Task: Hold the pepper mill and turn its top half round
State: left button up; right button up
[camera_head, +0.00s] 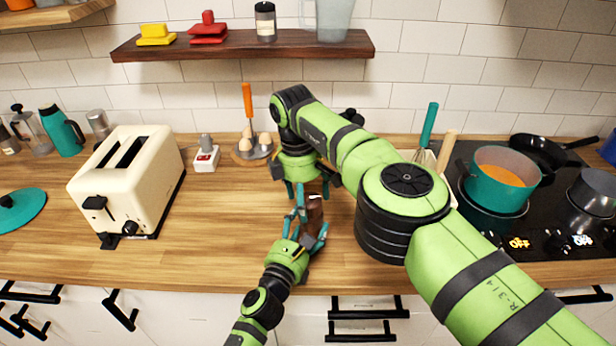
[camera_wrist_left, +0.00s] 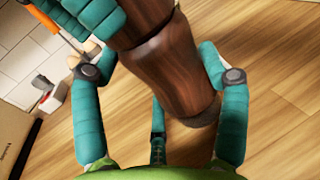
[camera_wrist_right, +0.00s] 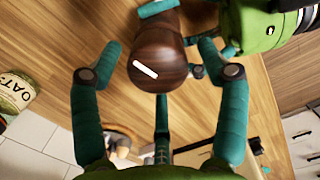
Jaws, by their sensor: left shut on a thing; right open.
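The pepper mill (camera_head: 315,211) is dark brown wood and stands near the middle of the counter, partly hidden by my grippers. In the left wrist view its body (camera_wrist_left: 178,78) lies between the fingers of my left gripper (camera_head: 311,222), which is shut on its lower part from the front. My right gripper (camera_head: 308,190) is above and behind the mill. In the right wrist view the rounded top of the mill (camera_wrist_right: 157,68) lies between its teal fingers, which are spread open with gaps at both sides. The right arm hides some of the counter.
A cream toaster (camera_head: 127,183) stands at the left. A teal pot (camera_head: 491,188) is on the stove at the right.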

aim_at(311, 197)
pick_arm(q)
jog(key=shift+r, duration=0.1)
pick_arm(e)
jog(key=n, duration=0.3)
jog(key=shift+d, duration=0.1)
jog(key=n, duration=0.5)
jog(key=shift+s, duration=0.1)
jog(key=n, duration=0.4)
jog(key=shift+s+n+t, duration=0.1)
jog(key=shift+n+t, duration=0.2)
jog(key=n, duration=0.4)
jog(key=shift+d, duration=0.15)
jog(key=n, duration=0.4)
jog(key=shift+d+y, duration=0.1)
jog(key=shift+y, duration=0.3)
jog(key=n, duration=0.7)
jog(key=shift+d+n, duration=0.1)
jog(key=shift+n, duration=0.3)
jog(key=n, duration=0.4)
jog(key=shift+n, duration=0.4)
notch_tip(311, 197, up, 12)
